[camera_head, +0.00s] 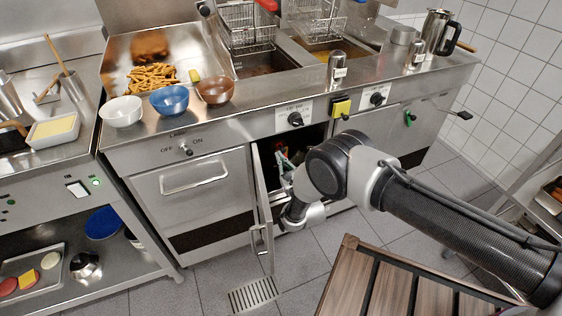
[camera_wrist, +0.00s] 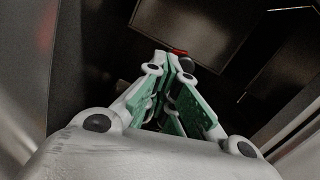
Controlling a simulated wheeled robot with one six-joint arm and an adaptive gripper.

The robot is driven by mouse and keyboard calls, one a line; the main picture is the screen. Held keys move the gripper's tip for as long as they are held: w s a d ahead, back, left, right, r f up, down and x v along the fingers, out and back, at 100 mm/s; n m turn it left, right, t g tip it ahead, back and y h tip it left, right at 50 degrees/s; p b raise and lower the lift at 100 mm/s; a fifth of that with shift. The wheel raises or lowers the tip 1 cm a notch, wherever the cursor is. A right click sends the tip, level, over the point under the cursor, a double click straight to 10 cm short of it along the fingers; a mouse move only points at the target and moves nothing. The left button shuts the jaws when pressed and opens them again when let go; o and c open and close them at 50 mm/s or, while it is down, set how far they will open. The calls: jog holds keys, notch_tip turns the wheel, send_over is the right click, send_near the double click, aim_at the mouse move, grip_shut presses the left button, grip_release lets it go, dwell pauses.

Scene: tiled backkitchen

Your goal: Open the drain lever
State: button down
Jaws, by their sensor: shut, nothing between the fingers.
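A small red part (camera_head: 279,146), which looks like the drain lever, shows inside the dark open cabinet under the fryer in the head view. In the wrist view a red piece (camera_wrist: 180,52) shows just beyond my fingertips, with a dark rounded part beside it. Most of the lever is hidden, and I cannot tell whether my fingers touch it. My gripper (camera_head: 284,161) reaches into the cabinet opening. In the wrist view my gripper (camera_wrist: 172,66) has its green-padded fingers closed together at the tips, holding nothing.
The cabinet door (camera_head: 262,215) stands open just left of my arm. A wooden slatted top (camera_head: 345,285) is close in front, below my arm. Bowls (camera_head: 170,99) and fryer baskets (camera_head: 248,28) are on the counter above. A floor drain grate (camera_head: 254,294) lies below the door.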

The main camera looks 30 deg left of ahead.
jog(key=shift+w+d+r+m, duration=0.2)
jog(key=shift+w+d+m, duration=0.05)
jog(key=shift+m, duration=0.45)
dwell(4.8)
dwell(0.6)
notch_tip(320, 180, up, 10)
dwell(0.5)
jog(key=shift+a, duration=0.1)
